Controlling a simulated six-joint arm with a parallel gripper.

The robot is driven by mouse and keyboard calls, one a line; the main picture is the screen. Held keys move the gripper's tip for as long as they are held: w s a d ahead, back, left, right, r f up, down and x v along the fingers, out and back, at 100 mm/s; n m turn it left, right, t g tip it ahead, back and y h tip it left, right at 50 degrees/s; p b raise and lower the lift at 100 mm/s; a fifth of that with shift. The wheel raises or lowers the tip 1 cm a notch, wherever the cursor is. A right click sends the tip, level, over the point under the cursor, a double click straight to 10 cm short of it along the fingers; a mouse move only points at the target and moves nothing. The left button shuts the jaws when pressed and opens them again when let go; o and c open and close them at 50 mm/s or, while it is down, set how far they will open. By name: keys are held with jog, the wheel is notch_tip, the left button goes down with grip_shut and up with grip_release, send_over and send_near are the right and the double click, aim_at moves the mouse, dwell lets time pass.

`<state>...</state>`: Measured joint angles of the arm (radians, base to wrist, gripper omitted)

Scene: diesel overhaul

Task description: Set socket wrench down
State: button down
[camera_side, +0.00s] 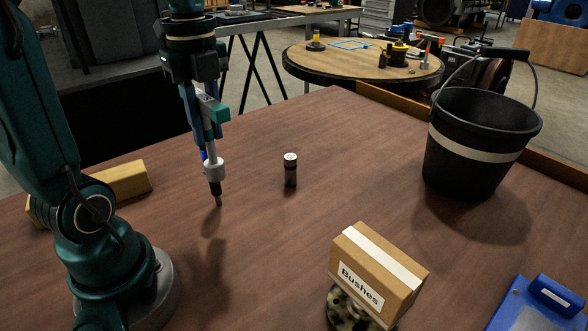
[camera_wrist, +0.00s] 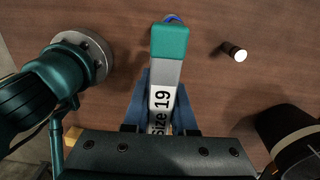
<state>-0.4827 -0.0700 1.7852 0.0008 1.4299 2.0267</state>
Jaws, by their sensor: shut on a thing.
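The socket wrench (camera_side: 214,170) is held by my gripper (camera_side: 199,118) above the brown worktable (camera_side: 270,245). It hangs roughly upright in the side view, with a grey body, a teal end piece and a dark socket end pointing down. I cannot tell whether its lower tip touches the wood. In the wrist view, the wrench (camera_wrist: 165,95) shows a teal end and a white "Size 19" label. My gripper's blue fingers (camera_wrist: 160,115) are shut on it from both sides.
A small dark cylinder with a pale top (camera_side: 290,172) stands right of the wrench. A black bucket (camera_side: 476,160) stands at right, a "Bushes" box (camera_side: 385,275) at front. A yellowish block (camera_side: 128,180) lies left, a blue case (camera_side: 520,315) front right. Wood around the wrench is clear.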

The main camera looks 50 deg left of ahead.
jog(key=shift+s, duration=0.15)
jog(key=shift+d+f, duration=0.25)
jog(key=shift+d, duration=0.05)
jog(key=w+d+f, duration=0.3)
jog(key=d+f, duration=0.7)
jog(key=shift+w+f, duration=0.25)
jog(key=shift+w, duration=0.05)
jog(key=shift+d+f, duration=0.1)
jog(key=shift+f, duration=0.05)
jog(key=c, duration=0.7)
grip_release()
